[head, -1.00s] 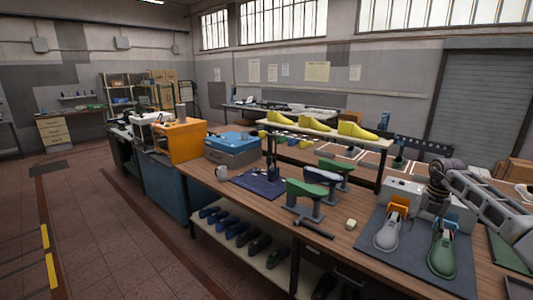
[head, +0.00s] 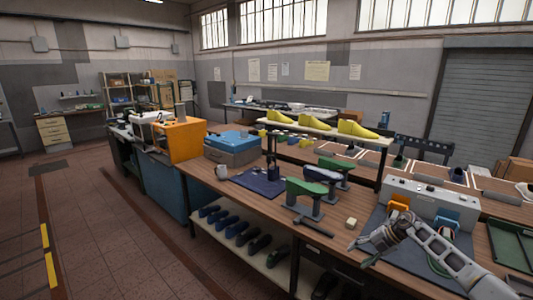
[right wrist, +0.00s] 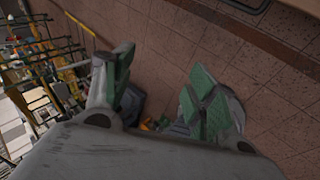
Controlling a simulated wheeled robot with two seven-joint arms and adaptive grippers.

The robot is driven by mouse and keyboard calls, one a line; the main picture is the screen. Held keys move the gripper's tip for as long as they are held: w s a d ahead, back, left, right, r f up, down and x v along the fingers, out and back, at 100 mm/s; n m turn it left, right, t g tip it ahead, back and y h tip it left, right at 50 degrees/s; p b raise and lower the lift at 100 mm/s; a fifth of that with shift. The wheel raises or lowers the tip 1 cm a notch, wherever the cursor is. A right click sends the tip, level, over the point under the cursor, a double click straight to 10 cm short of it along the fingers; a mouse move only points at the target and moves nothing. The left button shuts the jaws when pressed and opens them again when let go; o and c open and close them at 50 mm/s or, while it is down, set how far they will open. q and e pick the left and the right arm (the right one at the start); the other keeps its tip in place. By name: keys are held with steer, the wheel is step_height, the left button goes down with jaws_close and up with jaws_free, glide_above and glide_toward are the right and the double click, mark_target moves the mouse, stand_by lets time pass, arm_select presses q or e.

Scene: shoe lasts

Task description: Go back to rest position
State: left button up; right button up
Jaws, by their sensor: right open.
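My right gripper (head: 363,251) is over the front edge of the workbench (head: 252,217), in front of the dark mat. It is open, pointing to the lower left. In the right wrist view its two green-padded fingers (right wrist: 160,98) stand apart with nothing held between them, above the tiled floor. My left gripper is not in view.
Behind my right arm stands a light box (head: 430,197) with orange and blue clamps. A small pale block (head: 351,223) and green lasts on stands (head: 306,188) are to its left. A green tray (head: 511,243) lies at the right. The floor in front is clear.

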steer(key=s+a+f+m+t+y+b, duration=0.1)
steer(key=a+f+m+t+y, duration=0.15)
steer(key=a+f, duration=0.4)
steer(key=s+a+f+m+t+y, duration=0.1)
steer(key=a+f+m+t, duration=0.25)
steer(key=f, duration=0.65)
steer(key=s+d+f+m+t+h, duration=0.1)
steer(key=s+f+m+h, duration=0.2)
steer(key=s+f+m, duration=0.5)
steer(key=s+d+f+m+t+h, duration=0.1)
steer(key=s+f+m+h, duration=0.3)
steer(key=f, duration=0.8)
steer(key=s+f+m+g+h+b, duration=0.1)
steer(key=s+f, duration=0.4)
steer(key=s, duration=0.4)
steer(key=s+d+f+m+g+h, duration=0.1)
steer(key=s+f+m+g, duration=0.1)
steer(key=s+f, duration=0.5)
steer(key=s+f+m+g+h+b, duration=0.1)
steer(key=s+f, duration=0.3)
steer(key=s, duration=0.6)
steer(key=s+a+f+m+g, duration=0.1)
steer(key=s+f+m+g, duration=0.1)
steer(key=s, duration=1)
steer(key=s+a+f+m+g, duration=0.2)
steer(key=s+f+g, duration=0.1)
steer(key=s, duration=0.9)
steer(key=shift+s+f+g+h, duration=0.15)
steer(key=shift+f+g+h, duration=0.2)
steer(key=shift+f, duration=0.4)
